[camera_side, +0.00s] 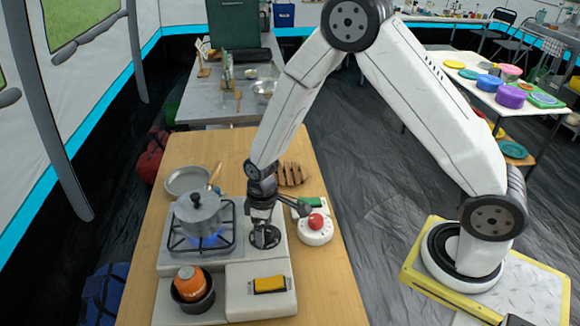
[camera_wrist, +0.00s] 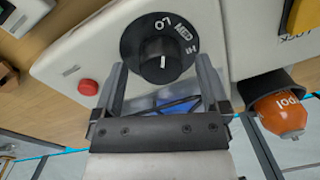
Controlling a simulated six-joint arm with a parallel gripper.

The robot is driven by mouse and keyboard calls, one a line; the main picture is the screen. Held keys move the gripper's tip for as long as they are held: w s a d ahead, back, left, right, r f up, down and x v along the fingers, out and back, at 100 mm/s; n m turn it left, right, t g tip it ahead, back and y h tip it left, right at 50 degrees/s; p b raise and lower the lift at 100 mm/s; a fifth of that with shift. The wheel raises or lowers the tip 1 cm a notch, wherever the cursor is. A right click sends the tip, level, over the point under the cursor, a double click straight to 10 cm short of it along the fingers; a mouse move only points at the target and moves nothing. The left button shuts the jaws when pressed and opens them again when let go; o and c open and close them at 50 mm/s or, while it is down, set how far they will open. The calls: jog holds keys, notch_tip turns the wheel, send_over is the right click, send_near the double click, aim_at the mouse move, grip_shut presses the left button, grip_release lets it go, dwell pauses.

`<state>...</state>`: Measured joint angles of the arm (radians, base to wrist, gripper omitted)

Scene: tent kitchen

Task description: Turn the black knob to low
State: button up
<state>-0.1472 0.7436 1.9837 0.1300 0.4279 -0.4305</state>
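The black knob (camera_wrist: 158,48) sits on a round black dial on the white stove panel (camera_wrist: 85,55). In the wrist view the dial has white marks LO, MED and HI around its top and right. A short white line on the knob's face runs up and down in the picture, in its lower middle. My gripper (camera_wrist: 160,72) is open, with one finger on each side of the knob and visible gaps. In the side view my gripper (camera_side: 262,212) points down over the dial (camera_side: 266,238) and hides most of the knob.
A lidded pot (camera_side: 198,212) stands on the burner over a blue flame. An orange can (camera_side: 190,280) sits in a dark pot at the front. A yellow switch (camera_side: 270,284) and a red button (camera_side: 316,221) are near the knob. A pan (camera_side: 187,180) lies behind the stove.

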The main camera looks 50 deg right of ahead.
aim_at(266, 228)
jog(key=shift+r, duration=0.1)
dwell(0.3)
jog(key=shift+d+r, duration=0.2)
jog(key=shift+r, duration=3.6)
jog(key=shift+s+d+r, duration=0.3)
jog(key=shift+d+r, duration=0.05)
jog(key=shift+r, duration=0.05)
jog(key=s+d+r+m+t, duration=0.1)
jog(key=s+d+r+m, duration=0.1)
jog(key=s, duration=0.3)
jog(key=s+d+r+m+t, duration=0.1)
jog(key=s+d+r+m, duration=0.2)
jog(key=s, duration=0.2)
jog(key=shift+s+d+r+t+h, duration=0.15)
jog(key=shift+s+d+t+h, duration=0.15)
jog(key=shift+d+t, duration=0.1)
jog(key=shift+w, duration=0.15)
